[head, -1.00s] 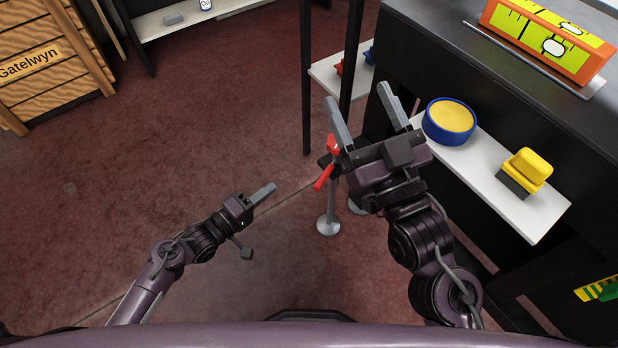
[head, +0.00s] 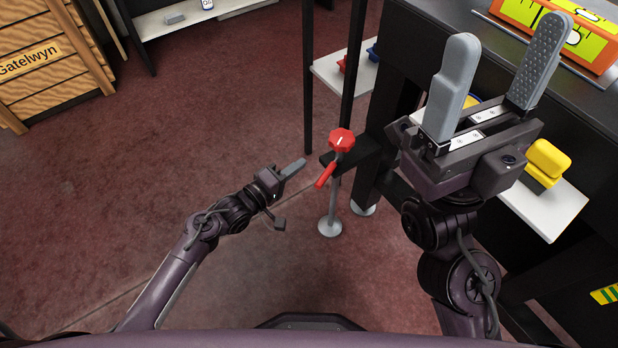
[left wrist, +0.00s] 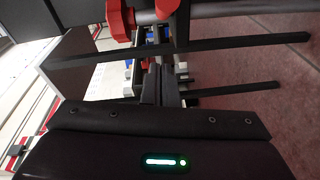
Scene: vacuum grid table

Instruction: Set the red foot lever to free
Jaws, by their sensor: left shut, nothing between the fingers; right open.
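The red foot lever (head: 326,175) slants down to the left from a black bracket at the corner of the table frame, under a red star-shaped knob (head: 342,139) and above a round grey foot. In the left wrist view, red parts of the foot assembly (left wrist: 120,22) show at the top. My left gripper (head: 292,169) is shut and empty, a little to the left of the lever and apart from it. My right gripper (head: 494,88) is open and empty, raised high to the right, well away from the lever.
A white shelf (head: 541,217) under the black table (head: 455,30) holds a yellow-and-black block (head: 546,160) and a blue tub mostly hidden by my right gripper. Black posts (head: 308,80) stand behind the lever. The red floor (head: 190,130) at left is clear.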

